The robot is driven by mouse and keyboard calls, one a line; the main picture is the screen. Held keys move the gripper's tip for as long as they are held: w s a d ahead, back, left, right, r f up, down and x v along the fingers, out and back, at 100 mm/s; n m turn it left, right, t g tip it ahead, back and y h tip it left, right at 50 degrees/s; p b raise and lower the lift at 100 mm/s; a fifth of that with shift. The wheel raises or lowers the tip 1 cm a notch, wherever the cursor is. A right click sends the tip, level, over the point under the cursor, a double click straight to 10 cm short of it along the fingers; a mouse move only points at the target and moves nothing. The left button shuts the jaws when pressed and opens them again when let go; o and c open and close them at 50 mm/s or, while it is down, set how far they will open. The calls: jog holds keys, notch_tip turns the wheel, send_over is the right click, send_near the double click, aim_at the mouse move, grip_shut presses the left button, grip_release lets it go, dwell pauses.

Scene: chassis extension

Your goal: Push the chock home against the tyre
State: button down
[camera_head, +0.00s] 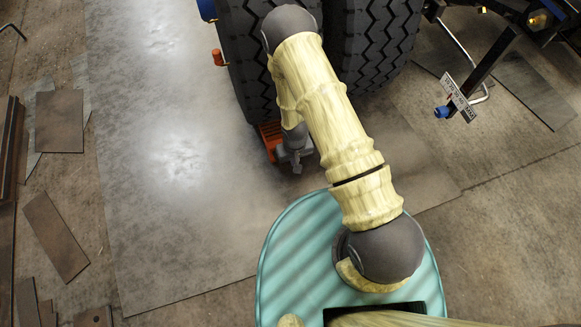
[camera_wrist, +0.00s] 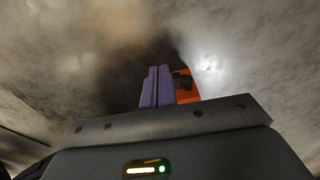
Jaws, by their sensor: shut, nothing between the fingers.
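The orange chock (camera_head: 268,138) lies on the floor at the foot of the left tyre (camera_head: 245,70) in the head view, partly hidden by my arm. It also shows in the wrist view (camera_wrist: 186,86), just right of and beyond the purple fingers. My gripper (camera_wrist: 156,88) is shut, its two fingers side by side with nothing between them. Whether the fingertips touch the chock cannot be told. In the head view my wrist is just above and right of the chock, and the fingers are hidden. The contact line between chock and tyre is also hidden.
A second tyre (camera_head: 375,45) stands to the right. A small orange-red item (camera_head: 218,57) sits by the left tyre's outer side. A stand with a label plate (camera_head: 458,98) is at the right. Dark plates (camera_head: 59,121) lie at the left. The grey floor sheet (camera_head: 180,190) is clear.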

dwell(0.3)
notch_tip(320, 180, down, 11)
jog(key=b, duration=0.6)
jog(key=shift+w+a+r+b, duration=0.2)
jog(key=shift+w+b, duration=0.15)
jog(key=shift+w, duration=0.3)
jog(key=shift+w+a+r+b, duration=0.15)
jog(key=shift+w+b, duration=0.2)
jog(key=shift+w, duration=0.3)
jog(key=shift+w+a+r+b, duration=0.2)
jog(key=shift+w+b, duration=0.15)
jog(key=shift+w, duration=0.3)
jog(key=shift+f, duration=0.1)
